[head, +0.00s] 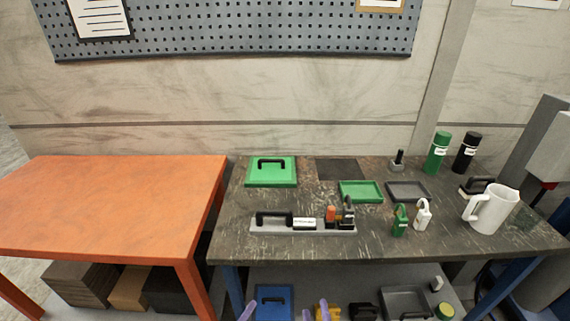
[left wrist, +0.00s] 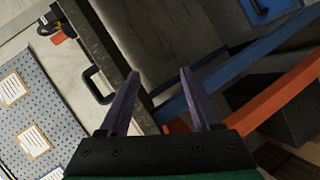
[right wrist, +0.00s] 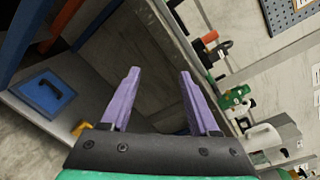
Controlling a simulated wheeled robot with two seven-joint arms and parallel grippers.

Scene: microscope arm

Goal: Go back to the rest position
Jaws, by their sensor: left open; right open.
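My left gripper (head: 248,311) shows only as purple fingertips at the bottom edge of the head view. In the left wrist view its two fingers (left wrist: 155,88) are spread with nothing between them. My right gripper (head: 315,312) shows as purple fingertips a little to the right. In the right wrist view its fingers (right wrist: 160,85) are also apart and empty. Both grippers are low in front of the dark workbench (head: 400,251), apart from the things on its top. A grey base with a black handle (head: 273,217) stands on the bench with small orange and black parts.
An orange table (head: 110,195) stands left of the bench. The bench holds a green lidded box (head: 270,181), a green tray (head: 361,192), a grey tray (head: 407,191), two bottles and a white jug (head: 488,212). A blue box (head: 273,304) and other items sit on the lower shelf.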

